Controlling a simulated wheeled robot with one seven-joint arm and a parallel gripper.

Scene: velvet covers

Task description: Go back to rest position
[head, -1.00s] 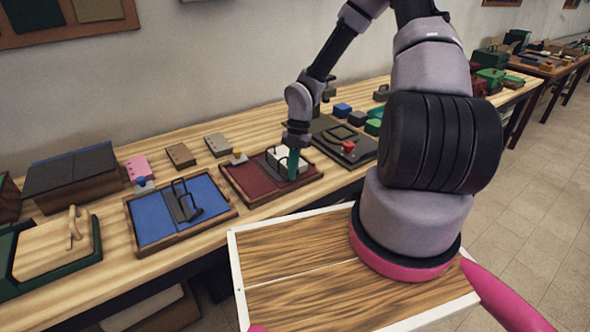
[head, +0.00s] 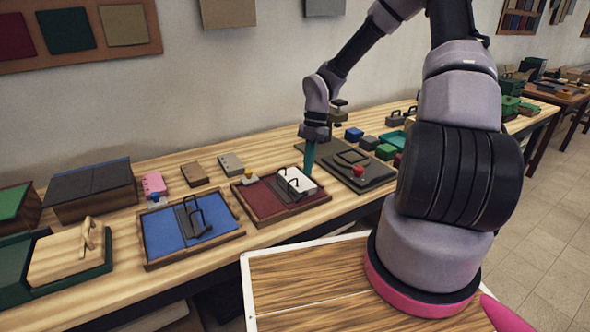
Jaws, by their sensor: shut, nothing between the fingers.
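My gripper (head: 309,157) hangs from my arm over the long wooden table (head: 115,235). Its teal fingers are shut and empty, pointing down. I cannot tell whether the fingertips touch anything. My arm reaches up and over from the right of the view.
A blue velvet tray (head: 166,231) with a dark handled piece lies left of the red one. A dark board with a red knob (head: 357,171) lies to the right. Lidded boxes fill the left end. The floor (head: 541,248) at right is clear.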

